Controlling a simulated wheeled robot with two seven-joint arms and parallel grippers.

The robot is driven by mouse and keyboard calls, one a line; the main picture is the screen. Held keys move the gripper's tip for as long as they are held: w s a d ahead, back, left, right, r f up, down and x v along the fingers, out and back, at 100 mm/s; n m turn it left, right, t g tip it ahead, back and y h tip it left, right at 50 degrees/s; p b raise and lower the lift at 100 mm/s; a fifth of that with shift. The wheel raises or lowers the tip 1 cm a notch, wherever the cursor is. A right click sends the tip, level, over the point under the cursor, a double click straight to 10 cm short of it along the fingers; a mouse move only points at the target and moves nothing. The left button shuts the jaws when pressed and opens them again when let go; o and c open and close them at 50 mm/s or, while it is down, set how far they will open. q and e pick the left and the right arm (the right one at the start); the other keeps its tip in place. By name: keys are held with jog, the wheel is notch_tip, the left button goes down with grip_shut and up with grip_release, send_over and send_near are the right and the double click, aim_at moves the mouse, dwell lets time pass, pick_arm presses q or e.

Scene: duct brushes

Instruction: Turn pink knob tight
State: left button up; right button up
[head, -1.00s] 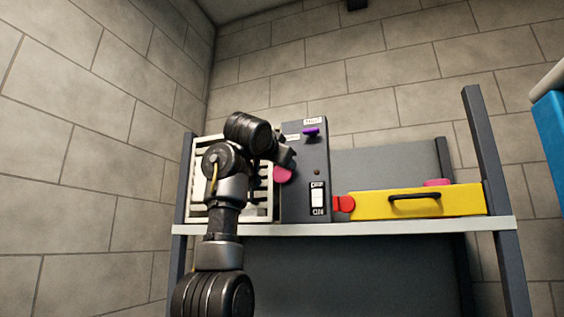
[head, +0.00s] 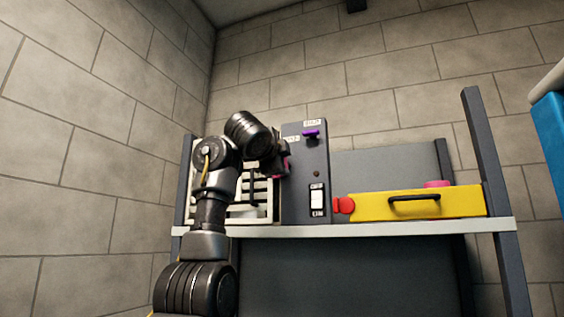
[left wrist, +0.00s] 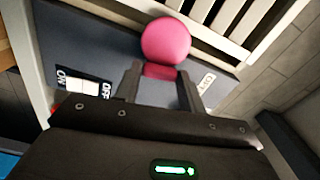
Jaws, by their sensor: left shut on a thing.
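The pink knob (left wrist: 166,42) is on the front of a dark grey panel (head: 306,200). In the left wrist view its round pink head stands beyond the fingertips, and a smaller pink part shows between them. My left gripper (left wrist: 158,76) is shut on this pink part, one finger on each side. In the head view my left gripper (head: 281,162) is at the panel's left side and hides most of the knob, leaving only a little pink. My right gripper is not in view.
The panel carries a purple handle (head: 311,134) and a white switch (head: 317,200). A white slatted vent (head: 250,190) is left of it. Right of it on the shelf (head: 400,228) are a red part (head: 344,205) and a yellow box (head: 465,200) with a black handle.

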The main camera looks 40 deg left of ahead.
pick_arm(q)
jog(key=shift+w+f+m, duration=0.1)
jog(key=shift+f+m, duration=0.05)
jog(key=shift+m, duration=0.85)
jog(key=o, duration=1)
jog(key=b+v, duration=0.7)
jog(key=v, duration=0.3)
jog(key=shift+s+d, duration=0.1)
jog(key=shift+s, duration=0.3)
